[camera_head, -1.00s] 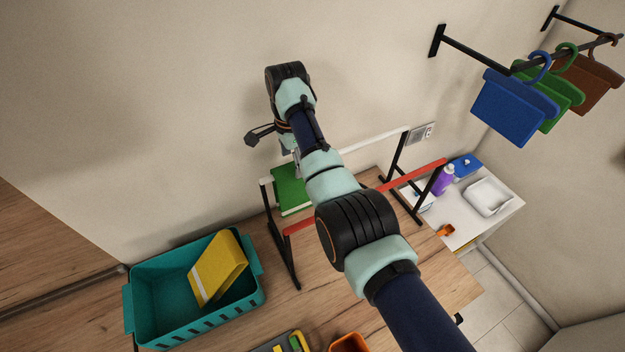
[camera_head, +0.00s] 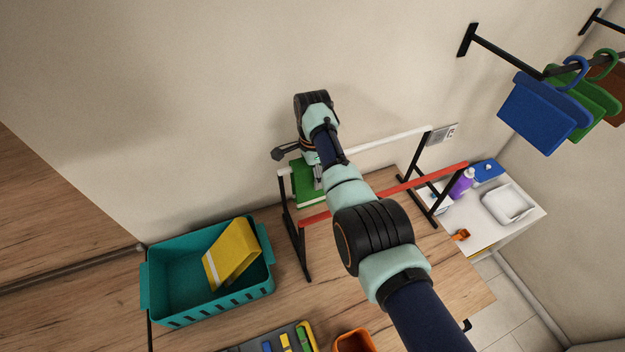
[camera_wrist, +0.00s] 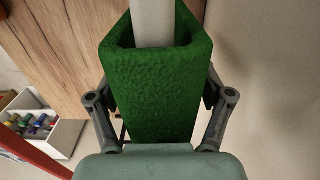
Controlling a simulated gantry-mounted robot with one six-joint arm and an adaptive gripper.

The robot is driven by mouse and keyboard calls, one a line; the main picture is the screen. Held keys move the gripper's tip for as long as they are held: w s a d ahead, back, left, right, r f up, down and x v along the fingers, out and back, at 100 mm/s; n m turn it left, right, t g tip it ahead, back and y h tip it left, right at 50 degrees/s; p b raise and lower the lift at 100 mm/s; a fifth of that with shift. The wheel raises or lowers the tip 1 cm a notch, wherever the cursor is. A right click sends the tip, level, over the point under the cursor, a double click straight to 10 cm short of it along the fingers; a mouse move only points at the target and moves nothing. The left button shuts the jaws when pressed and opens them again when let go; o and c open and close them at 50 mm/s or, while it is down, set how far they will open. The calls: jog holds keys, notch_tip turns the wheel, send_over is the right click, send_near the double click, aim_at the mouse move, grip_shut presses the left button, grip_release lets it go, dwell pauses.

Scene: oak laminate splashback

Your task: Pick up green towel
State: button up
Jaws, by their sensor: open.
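The green towel (camera_head: 305,192) hangs folded over the white rail (camera_head: 385,145) of a rack on the wooden worktop. In the wrist view the towel (camera_wrist: 152,90) fills the middle, draped over the rail. My gripper (camera_wrist: 160,105) is open, with one finger on each side of the towel. The towel partly hides the fingers, and I cannot tell whether they touch it. In the head view my gripper (camera_head: 318,178) is at the towel, partly hidden by my arm.
The rack's red front rail (camera_head: 440,180) lies nearer the camera. A teal basket (camera_head: 215,307) with a yellow cloth (camera_head: 232,252) stands left. A white side table with a purple bottle (camera_head: 461,184) is right. The wall is close behind the rack.

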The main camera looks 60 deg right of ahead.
jog(key=c, duration=1.3)
